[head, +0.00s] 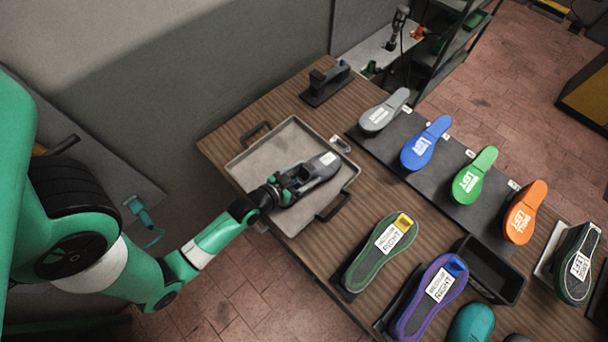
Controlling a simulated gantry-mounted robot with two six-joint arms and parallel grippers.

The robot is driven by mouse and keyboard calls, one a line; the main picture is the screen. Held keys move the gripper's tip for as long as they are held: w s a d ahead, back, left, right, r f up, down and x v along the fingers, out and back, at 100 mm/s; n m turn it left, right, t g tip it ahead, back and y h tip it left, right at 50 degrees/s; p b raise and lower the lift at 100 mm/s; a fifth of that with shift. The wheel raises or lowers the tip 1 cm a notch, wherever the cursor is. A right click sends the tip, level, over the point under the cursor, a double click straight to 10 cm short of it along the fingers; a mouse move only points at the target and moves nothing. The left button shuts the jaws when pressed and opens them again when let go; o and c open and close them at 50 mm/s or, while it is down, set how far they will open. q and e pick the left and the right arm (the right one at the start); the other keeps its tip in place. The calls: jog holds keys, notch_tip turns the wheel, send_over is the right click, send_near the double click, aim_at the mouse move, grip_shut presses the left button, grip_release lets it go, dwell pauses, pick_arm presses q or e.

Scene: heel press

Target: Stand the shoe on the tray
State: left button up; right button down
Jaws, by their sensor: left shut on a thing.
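A dark grey shoe (322,171) with a white label is over the grey metal tray (262,158), in its right part, its labelled end pointing up and right. My left gripper (287,188) reaches in from the lower left and is shut on the shoe at its lower-left end. The jaws hide that end. I cannot tell whether the shoe's underside touches the tray floor. The left part of the tray is bare. My right gripper is not in view.
Grey, blue (423,146), green (473,177) and orange (523,214) soles lie on a dark board at the right. Green-edged (379,258) and purple (428,299) shoes lie at the front. A black tool (326,83) stands behind the tray. The tray has dark handles.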

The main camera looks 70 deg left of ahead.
aim_at(299, 180)
pick_arm(q)
jog(key=shift+w+a+f+b, duration=0.1)
jog(key=shift+a+f+b, duration=0.1)
jog(key=shift+f+b, duration=0.55)
jog(key=shift+a+f+b, duration=0.2)
jog(key=shift+f+b, duration=0.05)
jog(key=shift+f, duration=0.9)
jog(key=shift+f, duration=0.1)
jog(key=o, duration=1.6)
jog(key=shift+c, duration=0.2)
jog(key=shift+d, duration=0.1)
jog(key=b+v, duration=0.2)
jog(key=v, duration=0.9)
jog(key=shift+s+f, duration=0.1)
jog(key=shift+s, duration=0.2)
jog(key=shift+s+d+r+b, duration=0.2)
jog(key=shift+r+b, duration=0.1)
jog(key=shift+r, duration=0.05)
